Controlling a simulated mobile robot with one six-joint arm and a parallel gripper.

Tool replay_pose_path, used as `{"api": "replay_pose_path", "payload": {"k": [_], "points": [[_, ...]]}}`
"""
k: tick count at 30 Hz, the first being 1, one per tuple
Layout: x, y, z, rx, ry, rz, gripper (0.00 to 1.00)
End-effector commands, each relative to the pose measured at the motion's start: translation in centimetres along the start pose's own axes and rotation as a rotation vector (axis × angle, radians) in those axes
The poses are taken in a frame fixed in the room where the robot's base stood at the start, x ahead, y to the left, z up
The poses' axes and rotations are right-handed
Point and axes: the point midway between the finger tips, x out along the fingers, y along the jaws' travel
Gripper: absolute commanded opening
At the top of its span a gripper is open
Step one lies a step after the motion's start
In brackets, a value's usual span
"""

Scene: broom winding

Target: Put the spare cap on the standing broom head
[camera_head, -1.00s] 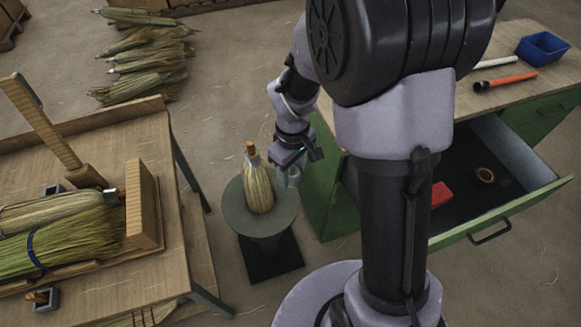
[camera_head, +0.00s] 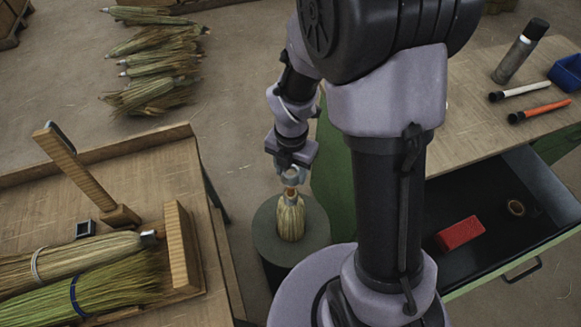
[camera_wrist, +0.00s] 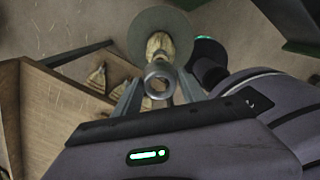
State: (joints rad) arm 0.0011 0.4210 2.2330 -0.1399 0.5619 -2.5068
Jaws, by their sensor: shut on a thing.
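The broom head (camera_head: 290,220) stands upright on a round grey-green stand (camera_head: 262,240), straw flaring downward and a short orange-brown peg at its top. My gripper (camera_head: 291,168) points down over it, shut on the spare cap (camera_head: 292,177), a small pale grey metal sleeve. The cap is right at the top of the peg; I cannot tell whether they touch. In the wrist view the cap (camera_wrist: 158,82) shows as an open ring between the fingers, with the broom head (camera_wrist: 160,45) just beyond it, partly hidden by the cap.
A wooden bench (camera_head: 215,262) with brooms stands at the left. At the right, an open drawer (camera_head: 540,180) holds a red block (camera_head: 461,233) and a roll (camera_head: 516,207). My own arm column fills the middle. Several straw bundles (camera_head: 150,90) lie on the floor.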

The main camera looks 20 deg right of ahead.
Motion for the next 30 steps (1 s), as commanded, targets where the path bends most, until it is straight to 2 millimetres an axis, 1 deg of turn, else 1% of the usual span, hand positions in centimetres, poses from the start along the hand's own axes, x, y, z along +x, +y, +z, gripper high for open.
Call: {"api": "replay_pose_path", "payload": {"k": [1,30], "points": [[0.5,0.0,0.0,0.0,0.0,0.0,0.11],[8.6,0.0,0.0,0.003,0.001,-0.001,0.11]]}}
